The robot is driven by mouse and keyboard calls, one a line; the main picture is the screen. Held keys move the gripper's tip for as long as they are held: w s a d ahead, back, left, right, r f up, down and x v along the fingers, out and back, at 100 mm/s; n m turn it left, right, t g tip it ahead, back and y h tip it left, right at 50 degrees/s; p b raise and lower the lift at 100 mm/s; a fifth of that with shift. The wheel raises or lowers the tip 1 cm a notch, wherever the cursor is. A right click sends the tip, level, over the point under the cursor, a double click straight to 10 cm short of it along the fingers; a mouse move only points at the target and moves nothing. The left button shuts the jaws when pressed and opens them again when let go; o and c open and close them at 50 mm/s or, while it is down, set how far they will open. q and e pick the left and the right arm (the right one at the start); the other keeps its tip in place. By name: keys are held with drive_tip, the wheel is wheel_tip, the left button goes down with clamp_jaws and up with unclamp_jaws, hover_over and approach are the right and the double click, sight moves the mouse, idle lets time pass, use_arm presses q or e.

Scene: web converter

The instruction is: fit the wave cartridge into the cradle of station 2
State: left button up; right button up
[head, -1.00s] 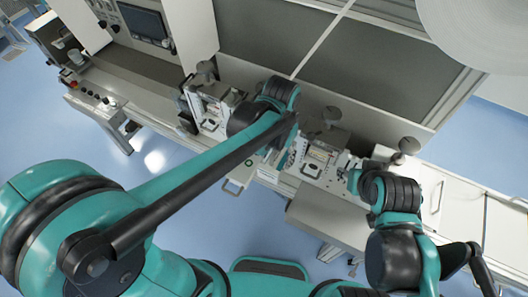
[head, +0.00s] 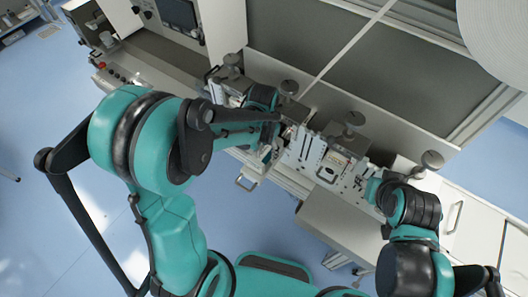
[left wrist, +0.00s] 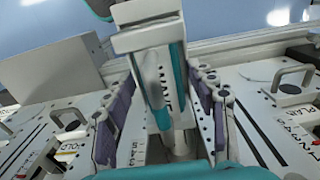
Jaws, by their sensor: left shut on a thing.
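In the left wrist view my left gripper (left wrist: 163,88) is shut on the wave cartridge (left wrist: 146,42), a light grey block with a teal side and dark lettering. The purple-grey finger pads lie on either side of it. The cartridge is upright in the picture, over the station deck; I cannot tell whether it touches the deck. In the head view the left wrist (head: 262,98) is over the machine's middle, and the arm hides much of the gripper. The station 2 cradle cannot be picked out for certain. My right gripper (head: 371,184) is partly hidden at the right-hand stations.
A seated unit with a black handle (head: 329,172) is right of the left gripper. A grey box (left wrist: 50,66) stands at the left.

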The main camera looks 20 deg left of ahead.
use_arm(q)
drive_tip(key=shift+w+f, duration=0.15)
drive_tip(key=shift+f, duration=0.55)
drive_tip(key=shift+f, duration=0.2)
drive_tip(key=o, duration=1.6)
drive_tip(key=shift+r, duration=0.1)
